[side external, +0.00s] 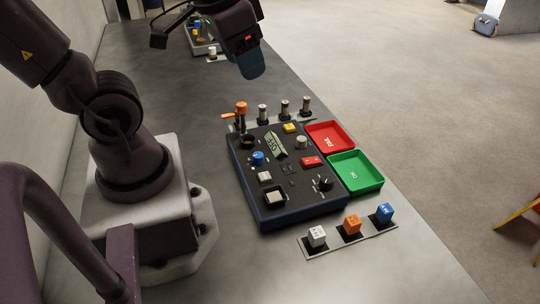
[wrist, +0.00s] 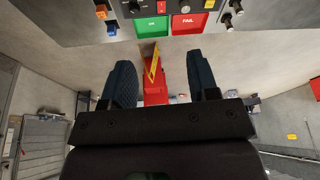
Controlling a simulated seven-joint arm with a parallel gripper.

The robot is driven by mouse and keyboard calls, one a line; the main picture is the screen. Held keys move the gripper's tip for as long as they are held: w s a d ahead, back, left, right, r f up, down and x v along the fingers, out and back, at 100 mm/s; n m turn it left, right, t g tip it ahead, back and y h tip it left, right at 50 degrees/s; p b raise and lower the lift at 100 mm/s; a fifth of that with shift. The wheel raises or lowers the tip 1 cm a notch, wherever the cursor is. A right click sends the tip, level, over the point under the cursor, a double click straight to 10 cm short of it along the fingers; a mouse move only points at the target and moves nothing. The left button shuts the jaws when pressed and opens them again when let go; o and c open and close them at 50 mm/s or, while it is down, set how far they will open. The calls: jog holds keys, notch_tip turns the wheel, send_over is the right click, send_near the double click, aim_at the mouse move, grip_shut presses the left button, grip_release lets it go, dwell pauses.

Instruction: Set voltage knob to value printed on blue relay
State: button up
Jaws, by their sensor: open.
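A dark control panel (side external: 240,180) lies on the bench in the side external view. It carries a blue knob (side external: 258,158), a black knob (side external: 325,184) with a pale pointer, a light grey knob (side external: 302,142) and a small display (side external: 275,146). I cannot tell which one is the voltage knob. The blue relay (side external: 384,211) stands at the right end of a front strip; its printing is too small to read. It also shows in the wrist view (wrist: 112,29). My gripper (side external: 251,66) is open and empty, high above the bench behind the panel; its fingers also show in the wrist view (wrist: 160,65).
Orange (side external: 351,224) and white (side external: 317,236) relays share the strip. Red (side external: 328,137) and green (side external: 355,172) trays sit right of the panel. Several upright posts (side external: 284,109) and an orange-topped one (side external: 241,110) stand behind it. The bench's right edge is close to the trays.

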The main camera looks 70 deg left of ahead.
aim_at(258, 155)
jog(key=w+a+f+n+g, duration=0.1)
jog(key=a+f+n, duration=0.1)
jog(key=f, duration=0.7)
jog(key=w+a+f+n+g, duration=0.1)
jog(key=a+f+n, duration=0.1)
jog(key=f, duration=0.7)
jog(key=w+a+f+n+g, duration=0.1)
jog(key=a+f+n, duration=0.1)
jog(key=f, duration=0.7)
jog(key=shift+w+a+n+g+h, duration=0.3)
jog(key=shift+w+a+n, duration=0.1)
jog(key=shift+n, duration=0.4)
jog(key=c, duration=0.9)
